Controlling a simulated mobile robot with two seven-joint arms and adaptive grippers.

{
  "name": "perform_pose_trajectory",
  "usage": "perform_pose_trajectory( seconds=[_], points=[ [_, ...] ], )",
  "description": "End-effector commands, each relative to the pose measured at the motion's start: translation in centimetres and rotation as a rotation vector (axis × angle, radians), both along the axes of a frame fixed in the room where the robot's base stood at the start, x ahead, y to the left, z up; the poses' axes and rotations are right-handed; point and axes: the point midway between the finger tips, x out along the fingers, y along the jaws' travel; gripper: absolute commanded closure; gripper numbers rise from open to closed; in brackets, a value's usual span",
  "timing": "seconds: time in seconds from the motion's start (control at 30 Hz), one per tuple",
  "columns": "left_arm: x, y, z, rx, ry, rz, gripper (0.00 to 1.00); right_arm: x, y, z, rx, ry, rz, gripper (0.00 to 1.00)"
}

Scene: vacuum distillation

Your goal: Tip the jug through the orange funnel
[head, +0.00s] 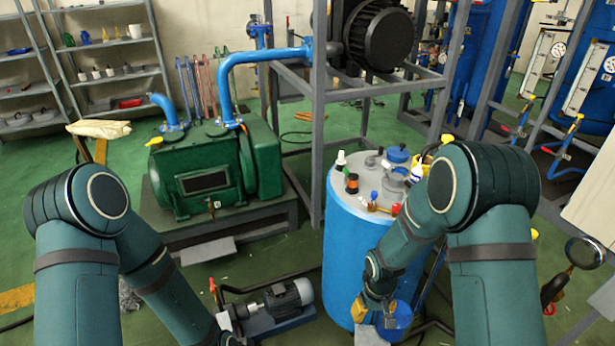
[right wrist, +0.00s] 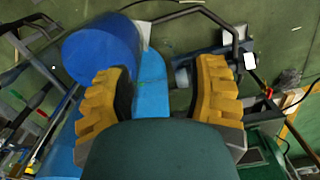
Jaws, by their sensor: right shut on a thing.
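My right gripper (head: 374,310) is low in front of the light-blue tank, its yellow fingers pointing down. It is shut on the blue jug (head: 397,321), which hangs beside the tank's lower side. In the right wrist view the jug (right wrist: 103,52) shows as a dark blue cylinder by the left finger; the grip point is partly hidden behind my right gripper (right wrist: 160,95). A small orange part (head: 384,209) shows on the tank's lid among fittings; I cannot tell whether it is the funnel. My left forearm runs out at the bottom edge, and its gripper is out of sight.
The light-blue tank (head: 345,240) carries several small bottles and fittings on its lid. A grey pump motor (head: 288,298) lies on the floor to its left. A green vacuum pump (head: 215,170) and a grey steel frame (head: 318,120) stand behind. Green floor shows between them.

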Motion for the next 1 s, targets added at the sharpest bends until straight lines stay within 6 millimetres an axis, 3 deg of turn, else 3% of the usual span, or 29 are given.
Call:
perform_pose_trajectory(
  seconds=[0.03, 0.2, 0.4, 1.0],
  points=[
    [0.0, 0.0, 0.0, 0.000, 0.000, 0.000, 0.61, -0.3, -0.2, 1.7, 0.002, -0.007, -0.036, 0.83],
    [0.0, 0.0, 0.0, 0.000, 0.000, 0.000, 0.61, -2.0, -1.0, 5.5, 0.002, -0.004, -0.144, 0.83],
    [0.0, 0.0, 0.0, 0.000, 0.000, 0.000, 0.61, -3.4, -1.5, 8.0, 0.000, -0.002, -0.220, 0.83],
    [0.0, 0.0, 0.0, 0.000, 0.000, 0.000, 0.61, -3.8, -1.6, 8.6, 0.000, -0.001, -0.242, 0.83]
  ],
)
